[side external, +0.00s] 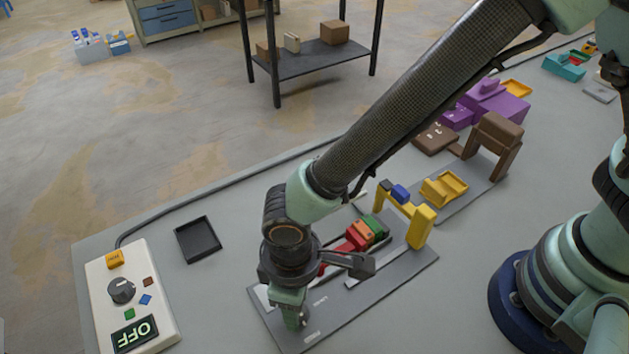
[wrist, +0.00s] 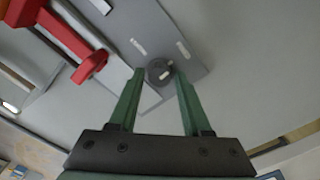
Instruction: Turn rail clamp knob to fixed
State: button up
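The round grey knob (wrist: 160,72) sits on a grey plate with pale marks around it. My gripper (wrist: 160,74) points at it, with one green fingertip on each side of the knob. The fingers are apart, and whether either touches the knob I cannot tell. In the side external view, my gripper (side external: 297,318) is low over the near end of the grey base plate (side external: 395,272) and mostly hides the knob. A red clamp part (wrist: 88,62) lies left of the fingers in the wrist view. The labels are too small to read.
Red, orange and green blocks (side external: 366,232) sit on the plate by a yellow arch (side external: 421,228). A white control box (side external: 130,300) showing OFF and a black tray (side external: 198,239) stand left. Purple (side external: 495,102) and brown (side external: 497,136) fixtures stand farther back.

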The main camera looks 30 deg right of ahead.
jog(key=shift+o, duration=0.3)
notch_tip(320, 180, up, 12)
dwell(0.6)
jog(key=w+d+r+m+t+y, duration=0.1)
jog(key=w+d+r+m, duration=0.1)
jog(key=w+d+r, duration=0.35)
jog(key=w+d+r+m+t, duration=0.1)
jog(key=w+d+r+m, duration=0.15)
jog(key=d, duration=0.55)
jog(key=d+r+m+t, duration=0.1)
jog(key=d+m, duration=0.1)
jog(key=d, duration=0.8)
jog(key=s+d+r+m+t+h, duration=0.1)
jog(key=d+r+m+t, duration=0.1)
jog(key=d, duration=0.8)
jog(key=shift+s+t, duration=0.15)
jog(key=shift+t, duration=0.15)
jog(key=shift+r, duration=0.1)
